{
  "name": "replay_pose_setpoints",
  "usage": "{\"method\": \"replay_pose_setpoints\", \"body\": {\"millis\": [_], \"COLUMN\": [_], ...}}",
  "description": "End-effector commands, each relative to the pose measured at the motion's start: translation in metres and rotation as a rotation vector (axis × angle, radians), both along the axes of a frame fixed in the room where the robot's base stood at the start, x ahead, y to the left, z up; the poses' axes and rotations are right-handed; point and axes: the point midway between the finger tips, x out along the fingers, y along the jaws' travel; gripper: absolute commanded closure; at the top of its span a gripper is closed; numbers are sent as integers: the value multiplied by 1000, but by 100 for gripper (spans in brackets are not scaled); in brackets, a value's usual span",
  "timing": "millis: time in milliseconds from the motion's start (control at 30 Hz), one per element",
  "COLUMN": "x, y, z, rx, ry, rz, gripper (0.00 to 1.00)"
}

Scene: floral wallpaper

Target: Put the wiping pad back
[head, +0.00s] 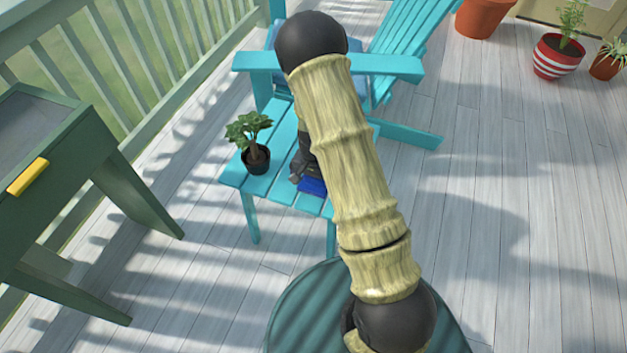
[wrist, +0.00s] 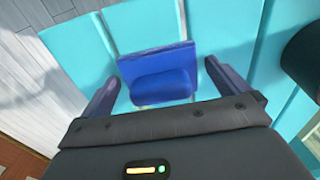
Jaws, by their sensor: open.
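The wiping pad is a blue block (wrist: 157,58) with a rounded blue raised part, lying on the turquoise slats of a chair seat (head: 283,137). In the head view only a small blue piece of the pad (head: 313,186) shows beside my arm. My gripper (wrist: 160,76) is open over the pad, one finger on each side of it. Gaps show between the fingers and the rounded part, so nothing is held. In the head view my gripper (head: 303,167) is low at the seat, largely hidden behind my arm.
A small plant in a black pot (head: 256,159) stands on the seat left of my gripper. A round dark green surface (head: 300,320) is at the bottom. A green table with a yellow handle (head: 28,177) stands left. Potted plants (head: 557,57) are at the back right; open deck lies right.

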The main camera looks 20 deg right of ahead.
Motion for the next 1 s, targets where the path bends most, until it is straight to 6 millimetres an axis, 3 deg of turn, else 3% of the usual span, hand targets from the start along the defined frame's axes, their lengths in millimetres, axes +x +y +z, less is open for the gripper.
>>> {"method": "replay_pose_setpoints", "body": {"millis": [267, 700, 1000], "x": [1, 1, 0], "y": [0, 0, 0], "z": [22, 106, 123], "rx": [-2, 0, 0], "ry": [-4, -4, 1], "rz": [1, 2, 0], "gripper": [0, 0, 0]}}
